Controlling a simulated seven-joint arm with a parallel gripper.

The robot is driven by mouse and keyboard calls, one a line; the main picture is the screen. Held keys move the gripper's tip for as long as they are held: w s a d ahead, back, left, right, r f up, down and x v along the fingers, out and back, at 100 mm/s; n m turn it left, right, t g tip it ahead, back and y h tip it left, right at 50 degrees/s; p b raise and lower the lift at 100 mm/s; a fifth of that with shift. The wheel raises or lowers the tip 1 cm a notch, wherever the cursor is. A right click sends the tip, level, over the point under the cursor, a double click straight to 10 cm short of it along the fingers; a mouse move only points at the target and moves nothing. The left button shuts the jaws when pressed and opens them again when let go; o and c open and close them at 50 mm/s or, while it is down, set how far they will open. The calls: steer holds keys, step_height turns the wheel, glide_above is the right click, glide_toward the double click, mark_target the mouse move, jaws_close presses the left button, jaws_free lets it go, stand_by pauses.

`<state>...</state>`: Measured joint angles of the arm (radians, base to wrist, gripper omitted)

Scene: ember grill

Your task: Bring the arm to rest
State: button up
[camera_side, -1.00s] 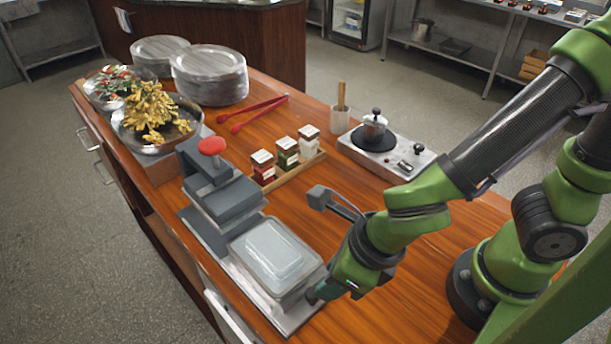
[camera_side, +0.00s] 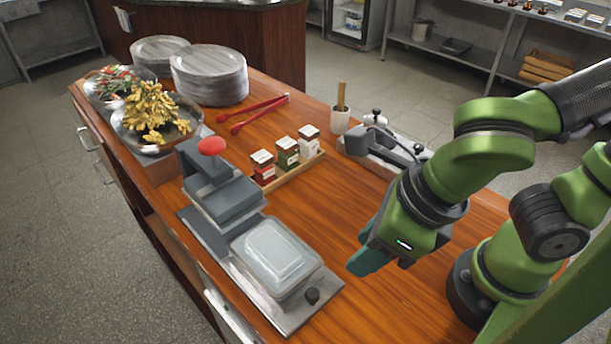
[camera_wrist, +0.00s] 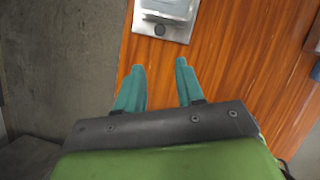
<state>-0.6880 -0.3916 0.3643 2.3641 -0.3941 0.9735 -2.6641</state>
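My gripper (camera_side: 368,255) is raised above the wooden counter (camera_side: 345,200), to the right of the grill unit (camera_side: 300,312). In the wrist view its two teal fingers (camera_wrist: 160,84) stand apart with nothing between them, so it is open and empty.
A rack of spice jars (camera_side: 287,153) stands behind the grill. The counter's middle is clear.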

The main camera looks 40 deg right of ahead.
steer(key=w+d+r+n+t, duration=0.1)
steer(key=w+d+n, duration=0.3)
steer(key=d+n, duration=0.5)
steer(key=w+d+r+n+t, duration=0.2)
steer(key=w+d+r+n, duration=0.2)
steer(key=d+n, duration=0.6)
steer(key=n, duration=0.8)
steer(key=shift+a+n, duration=0.1)
steer(key=shift+n, duration=0.2)
